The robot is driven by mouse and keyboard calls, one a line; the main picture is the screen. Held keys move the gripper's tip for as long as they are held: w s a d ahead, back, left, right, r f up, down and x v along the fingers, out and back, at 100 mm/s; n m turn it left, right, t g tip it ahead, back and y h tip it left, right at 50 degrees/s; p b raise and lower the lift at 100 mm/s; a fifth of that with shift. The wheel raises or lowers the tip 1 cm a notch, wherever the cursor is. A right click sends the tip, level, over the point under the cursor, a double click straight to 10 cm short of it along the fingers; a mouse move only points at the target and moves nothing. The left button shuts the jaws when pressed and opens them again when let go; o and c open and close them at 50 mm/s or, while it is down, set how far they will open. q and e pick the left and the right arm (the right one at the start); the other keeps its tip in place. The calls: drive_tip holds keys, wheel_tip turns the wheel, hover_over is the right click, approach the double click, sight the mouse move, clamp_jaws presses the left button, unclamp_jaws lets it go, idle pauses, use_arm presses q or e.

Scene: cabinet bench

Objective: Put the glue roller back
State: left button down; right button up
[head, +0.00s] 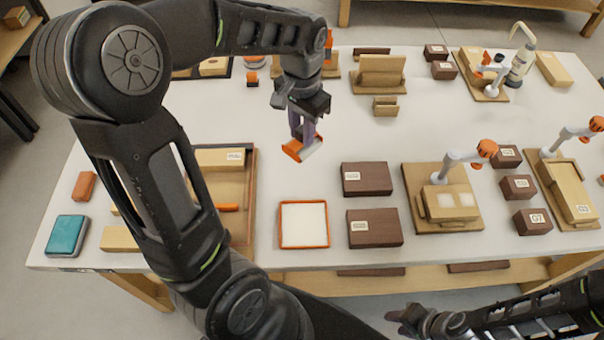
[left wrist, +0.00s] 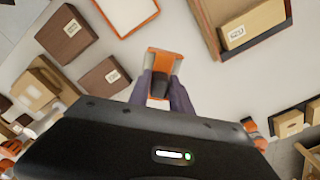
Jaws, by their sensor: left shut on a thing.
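My left gripper (head: 304,134) is shut on an orange and white tool, which looks like the glue roller (head: 295,150). It holds the tool over the middle of the table, behind the orange-rimmed tray. The roller also shows between the fingers (left wrist: 160,88) in the left wrist view (left wrist: 165,60). The orange-rimmed tray (head: 304,246) with a white inside lies flat near the front of the table. My right gripper (head: 398,322) is low at the front, off the table; its fingers are too unclear to tell open from shut.
Two dark labelled boxes (head: 367,179) (head: 375,228) stand right of the orange-rimmed tray. A wooden tray (head: 250,200) with a block and an orange item lies to its left. Wooden fixtures (head: 470,220) with clamps stand further right. The white tabletop (head: 340,120) around the held roller is clear.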

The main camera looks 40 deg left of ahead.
sight(302, 149)
use_arm(q)
wheel_tip(302, 149, down, 6)
drive_tip(key=shift+f, duration=0.1)
idle(0.4)
drive_tip(key=shift+f+p, duration=0.4)
drive_tip(key=shift+f, duration=1.45)
drive_tip(key=shift+f, duration=0.2)
drive_tip(key=c, duration=1.2)
unclamp_jaws()
drive_tip(key=shift+o, duration=0.2)
drive_tip(key=shift+r, duration=0.1)
wheel_tip(302, 149, up, 12)
drive_tip(key=shift+r+b, duration=0.1)
drive_tip(key=shift+b, duration=0.4)
